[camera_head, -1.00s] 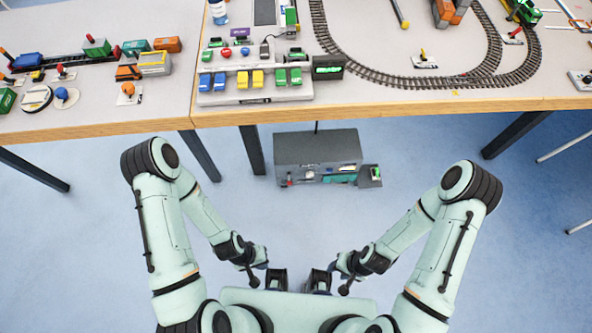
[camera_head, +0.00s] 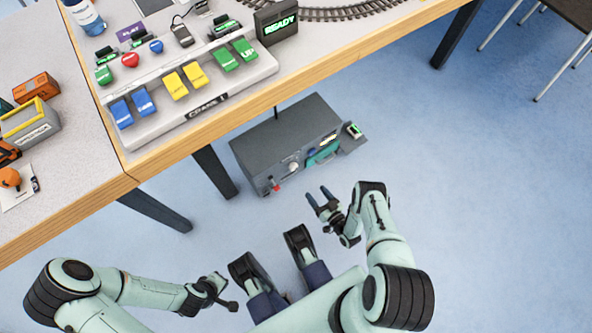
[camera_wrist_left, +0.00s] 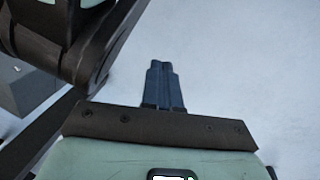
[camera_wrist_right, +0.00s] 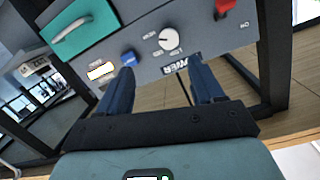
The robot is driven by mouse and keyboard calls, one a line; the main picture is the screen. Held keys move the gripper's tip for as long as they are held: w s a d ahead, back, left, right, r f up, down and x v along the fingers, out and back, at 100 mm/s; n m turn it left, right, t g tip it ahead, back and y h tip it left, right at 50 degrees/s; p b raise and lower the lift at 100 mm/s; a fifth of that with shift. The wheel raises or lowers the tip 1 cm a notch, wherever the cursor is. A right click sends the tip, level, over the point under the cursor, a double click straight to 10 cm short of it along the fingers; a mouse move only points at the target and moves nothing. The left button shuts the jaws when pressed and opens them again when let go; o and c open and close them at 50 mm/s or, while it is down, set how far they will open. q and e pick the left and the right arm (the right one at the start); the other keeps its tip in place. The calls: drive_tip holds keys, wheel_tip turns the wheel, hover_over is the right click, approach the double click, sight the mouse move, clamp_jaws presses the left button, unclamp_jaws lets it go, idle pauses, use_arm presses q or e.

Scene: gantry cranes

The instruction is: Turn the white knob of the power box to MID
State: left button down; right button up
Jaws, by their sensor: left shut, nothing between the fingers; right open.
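The grey power box (camera_head: 272,138) stands on the floor under the table edge. Its front carries the white knob (camera_head: 293,167), which shows larger in the right wrist view (camera_wrist_right: 170,40). The lettering around the knob there is upside down and too small to read surely, so its setting is unclear. My right gripper (camera_head: 320,193) is open and empty, just in front of the box. In the right wrist view its fingers (camera_wrist_right: 160,66) are spread, with the knob beyond the gap between them, apparently untouched. My left gripper (camera_wrist_left: 162,66) is shut and empty, away from the box.
Near the knob are a red switch (camera_wrist_right: 224,6), a blue button (camera_wrist_right: 128,58) and a teal panel with a handle (camera_wrist_right: 82,28). The table (camera_head: 195,140) with crane controls overhangs behind the box, with dark legs (camera_head: 214,172) beside it. Blue floor is free to the right.

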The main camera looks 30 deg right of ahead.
sight(295, 169)
drive_tip(key=shift+t+y, duration=0.4)
drive_tip(key=shift+t, duration=0.4)
drive_tip(key=w+b, duration=0.1)
drive_tip(key=w, duration=0.3)
drive_tip(key=w+a+b, duration=0.1)
drive_tip(key=w+b, duration=0.1)
drive_tip(key=w, duration=0.2)
drive_tip(key=w+a+b, duration=0.1)
drive_tip(key=w, duration=0.3)
drive_tip(key=shift+w+f, duration=0.2)
drive_tip(key=shift+f, duration=0.15)
drive_tip(key=shift+w, duration=0.5)
use_arm(q)
drive_tip(key=s+a+f+g, duration=0.2)
drive_tip(key=s+f, duration=0.4)
drive_tip(key=shift+n, duration=0.3)
drive_tip(key=shift+a, duration=0.1)
use_arm(e)
drive_tip(key=c, duration=1.1)
